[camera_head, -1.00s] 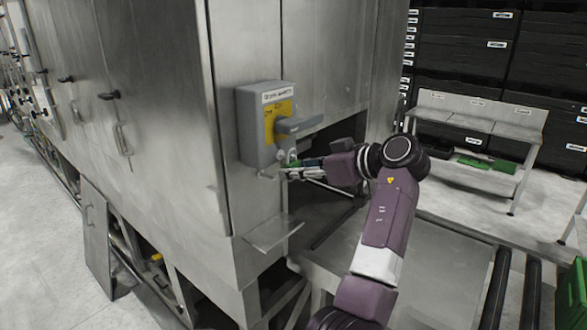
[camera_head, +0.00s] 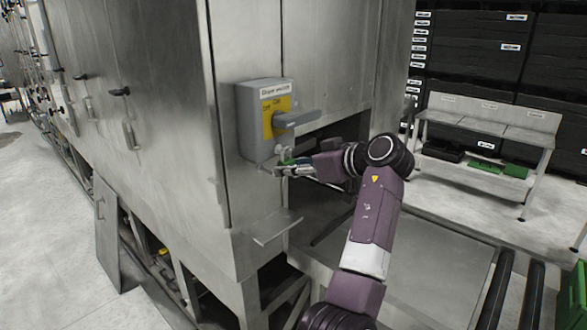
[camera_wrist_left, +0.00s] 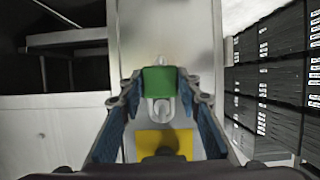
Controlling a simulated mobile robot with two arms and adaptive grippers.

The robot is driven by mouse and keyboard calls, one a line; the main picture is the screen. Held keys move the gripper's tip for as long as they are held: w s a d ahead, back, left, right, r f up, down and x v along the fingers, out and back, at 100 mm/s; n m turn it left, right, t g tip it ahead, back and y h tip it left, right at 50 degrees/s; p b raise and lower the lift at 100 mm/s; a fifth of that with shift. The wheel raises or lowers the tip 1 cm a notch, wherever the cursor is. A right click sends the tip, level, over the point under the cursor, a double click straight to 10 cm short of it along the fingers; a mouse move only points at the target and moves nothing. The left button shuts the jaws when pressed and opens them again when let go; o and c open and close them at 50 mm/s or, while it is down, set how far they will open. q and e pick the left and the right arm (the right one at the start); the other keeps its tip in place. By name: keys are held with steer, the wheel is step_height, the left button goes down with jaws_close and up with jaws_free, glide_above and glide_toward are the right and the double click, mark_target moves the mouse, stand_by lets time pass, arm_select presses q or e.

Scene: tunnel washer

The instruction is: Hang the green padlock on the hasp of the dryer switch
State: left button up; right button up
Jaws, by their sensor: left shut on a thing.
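The dryer switch (camera_head: 256,128) is a grey box with a yellow plate and a grey handle (camera_head: 297,118), mounted on the steel housing. Its small light-coloured hasp (camera_head: 281,151) shows at the lower edge. My left gripper (camera_head: 288,168) is just below the box, shut on the green padlock, which is mostly hidden in the head view. In the left wrist view the green padlock (camera_wrist_left: 160,80) sits between the fingertips, its metal shackle (camera_wrist_left: 161,107) pointing toward the yellow plate (camera_wrist_left: 165,139). I cannot tell whether the shackle passes through the hasp. My right gripper is not in view.
A small steel ledge (camera_head: 270,229) juts from the housing below the gripper. An opening in the housing lies behind my forearm. A grey bench (camera_head: 485,128) with green and black trays stands at the right, before black storage racks (camera_head: 468,60).

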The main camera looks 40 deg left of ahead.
arm_select(q)
steer(key=shift+a, duration=0.25)
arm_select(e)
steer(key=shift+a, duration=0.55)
arm_select(q)
steer(key=o, duration=1)
steer(key=shift+d, duration=0.1)
steer(key=shift+c, duration=0.2)
steer(key=shift+o, duration=1.7)
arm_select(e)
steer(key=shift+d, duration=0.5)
arm_select(q)
steer(key=shift+d, duration=0.1)
